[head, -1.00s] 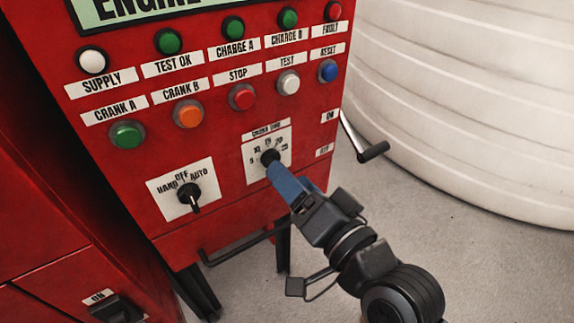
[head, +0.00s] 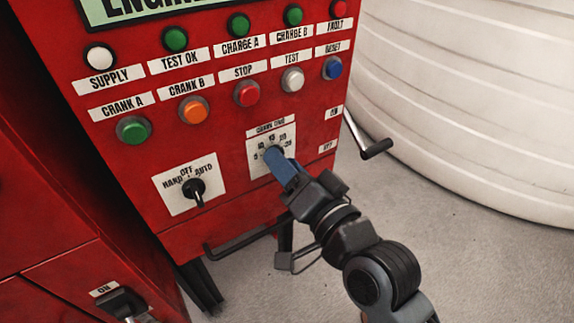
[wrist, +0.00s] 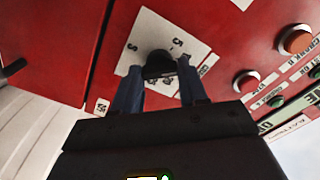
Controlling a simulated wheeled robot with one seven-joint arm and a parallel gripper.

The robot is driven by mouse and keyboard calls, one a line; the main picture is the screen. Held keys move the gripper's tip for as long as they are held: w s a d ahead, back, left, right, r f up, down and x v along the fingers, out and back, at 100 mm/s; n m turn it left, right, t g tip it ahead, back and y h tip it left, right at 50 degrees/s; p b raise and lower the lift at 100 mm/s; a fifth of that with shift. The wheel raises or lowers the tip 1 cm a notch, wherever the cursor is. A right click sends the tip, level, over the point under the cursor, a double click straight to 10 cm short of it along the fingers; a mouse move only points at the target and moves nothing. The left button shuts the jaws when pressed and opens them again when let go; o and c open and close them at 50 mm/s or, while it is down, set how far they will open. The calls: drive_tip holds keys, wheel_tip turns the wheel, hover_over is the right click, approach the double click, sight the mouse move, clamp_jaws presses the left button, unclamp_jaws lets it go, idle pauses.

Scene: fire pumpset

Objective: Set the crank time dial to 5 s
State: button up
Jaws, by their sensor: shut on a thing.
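The crank time dial (wrist: 159,62) is a small black knob on a white scale plate (head: 257,165) on the red engine panel. The plate carries the label CRANK TIME and numbers in an arc around the knob. My gripper (head: 273,155) reaches the knob from the lower right in the head view, and its blue fingers cover most of it. In the wrist view my gripper (wrist: 158,82) has one finger on each side of the knob and is shut on it. The knob's pointer is hidden, so its setting cannot be read.
A black HAND/OFF/AUTO switch (head: 195,188) sits left of the dial. Push buttons, including the red STOP button (head: 246,93), are above it. A crank-like lever (head: 375,149) sticks out at the panel's right side. A white ribbed tank (head: 470,90) stands behind at right.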

drive_tip(key=c, duration=0.3)
drive_tip(key=shift+f+n+b, duration=0.15)
drive_tip(key=shift+n+b, duration=2.65)
drive_tip(key=shift+n, duration=1.1)
drive_tip(key=o, duration=1)
drive_tip(key=shift+o, duration=0.2)
